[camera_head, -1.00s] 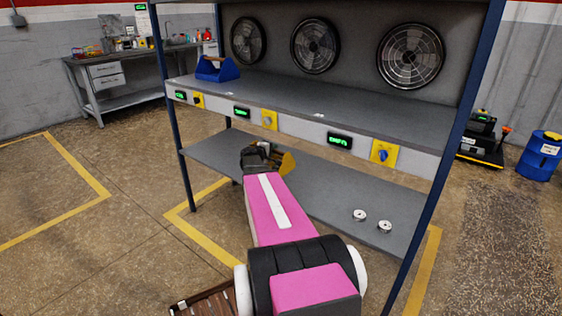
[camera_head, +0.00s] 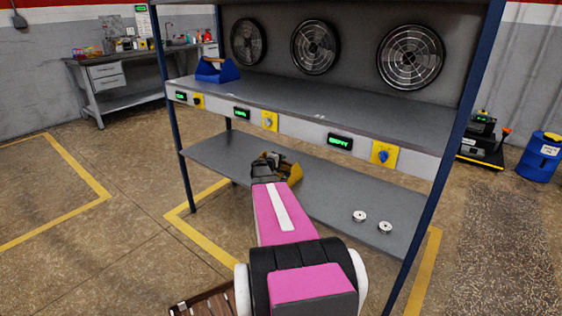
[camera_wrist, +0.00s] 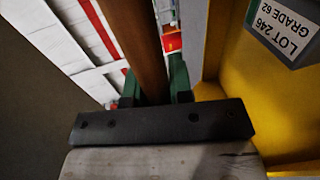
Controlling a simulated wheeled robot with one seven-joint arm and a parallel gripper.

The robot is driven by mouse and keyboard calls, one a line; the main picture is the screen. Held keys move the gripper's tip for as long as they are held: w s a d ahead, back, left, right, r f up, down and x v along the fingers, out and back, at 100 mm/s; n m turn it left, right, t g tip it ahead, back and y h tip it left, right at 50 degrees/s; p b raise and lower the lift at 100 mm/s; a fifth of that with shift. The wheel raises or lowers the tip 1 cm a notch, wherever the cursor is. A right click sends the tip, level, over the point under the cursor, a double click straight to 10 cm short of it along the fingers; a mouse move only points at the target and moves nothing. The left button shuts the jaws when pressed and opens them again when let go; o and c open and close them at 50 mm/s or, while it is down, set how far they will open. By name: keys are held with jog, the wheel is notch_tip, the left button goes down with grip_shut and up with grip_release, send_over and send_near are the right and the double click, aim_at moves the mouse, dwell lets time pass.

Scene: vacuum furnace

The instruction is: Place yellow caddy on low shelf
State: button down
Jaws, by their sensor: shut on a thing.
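The yellow caddy (camera_head: 295,173) shows mostly behind the end of my arm, over the low shelf (camera_head: 340,190). My gripper (camera_head: 270,164) is shut on the caddy's brown handle. In the wrist view the handle (camera_wrist: 138,40) runs between the green fingers of my gripper (camera_wrist: 154,86), and the caddy's yellow wall (camera_wrist: 240,110) fills the right side. A grey item (camera_wrist: 288,30) with a label reading LOT 246 GRADE 62 is in the caddy. I cannot tell whether the caddy's underside touches the shelf, since my arm hides it.
Two small silvery discs (camera_head: 371,221) lie at the low shelf's right front. A blue caddy (camera_head: 217,70) stands on the upper shelf (camera_head: 330,95), whose front edge carries displays and yellow switches. Blue posts (camera_head: 173,130) bound the rack. The low shelf's left part is clear.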

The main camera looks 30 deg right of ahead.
jog(key=c, duration=1)
grip_release()
jog(key=shift+f, duration=0.1)
jog(key=shift+s+a+f+m+g+y, duration=0.95)
jog(key=shift+s+a+y, duration=2.3)
jog(key=shift+a, duration=3.85)
jog(key=shift+s+a+f+m+g+y, duration=0.65)
jog(key=shift+s+a+g+y, duration=0.75)
jog(key=shift+s+a, duration=4.6)
jog(key=shift+s+a+f+m+g+y, duration=0.8)
jog(key=shift+s+a+y, duration=2)
jog(key=shift+a, duration=5.35)
jog(key=shift+s+r+h, duration=0.1)
jog(key=shift+s+h, duration=0.1)
jog(key=shift+h, duration=0.05)
